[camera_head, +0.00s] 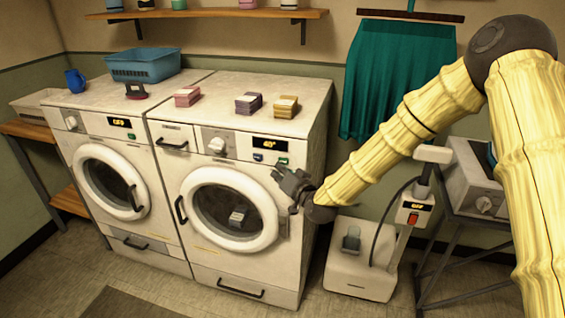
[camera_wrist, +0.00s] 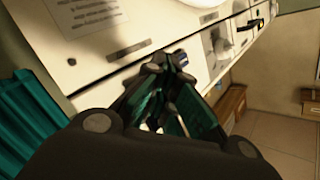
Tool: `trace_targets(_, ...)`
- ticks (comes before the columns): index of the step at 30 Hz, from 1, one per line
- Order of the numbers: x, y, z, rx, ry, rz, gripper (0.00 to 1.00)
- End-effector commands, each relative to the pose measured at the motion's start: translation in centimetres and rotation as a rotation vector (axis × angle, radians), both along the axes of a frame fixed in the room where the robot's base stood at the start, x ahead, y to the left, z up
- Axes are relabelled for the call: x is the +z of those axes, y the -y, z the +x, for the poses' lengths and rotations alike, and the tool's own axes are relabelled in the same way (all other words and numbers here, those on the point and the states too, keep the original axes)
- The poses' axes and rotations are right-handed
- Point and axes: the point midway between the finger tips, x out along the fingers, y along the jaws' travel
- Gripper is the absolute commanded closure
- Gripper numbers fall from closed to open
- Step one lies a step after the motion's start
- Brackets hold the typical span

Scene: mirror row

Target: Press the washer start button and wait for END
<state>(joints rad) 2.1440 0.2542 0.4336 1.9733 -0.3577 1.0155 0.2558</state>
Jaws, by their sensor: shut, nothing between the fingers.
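The right front-loading washer (camera_head: 231,250) has a closed round door, a white knob and a small lit display (camera_head: 270,142) that seems to read 40 with a degree mark. Below the display are a blue button (camera_head: 258,157) and a green button (camera_head: 283,161). My gripper (camera_head: 279,172) is shut and empty, its tips just below the green button; I cannot tell whether they touch the panel. In the wrist view the fingertips (camera_wrist: 165,63) point at the panel beside the blue button (camera_wrist: 181,58); the green button is not visible there.
A second front-loader (camera_head: 110,185) stands at left, its display seemingly reading OFF. Boxes and a blue basket (camera_head: 143,65) sit on top. A teal cloth (camera_head: 400,75) hangs behind my arm. A white appliance (camera_head: 362,258) stands on the floor at right.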

Motion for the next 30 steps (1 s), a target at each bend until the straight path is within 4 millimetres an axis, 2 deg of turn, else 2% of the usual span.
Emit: trace_targets(30,0.04,0.24,0.76,0.0,0.0,0.0,1.0)
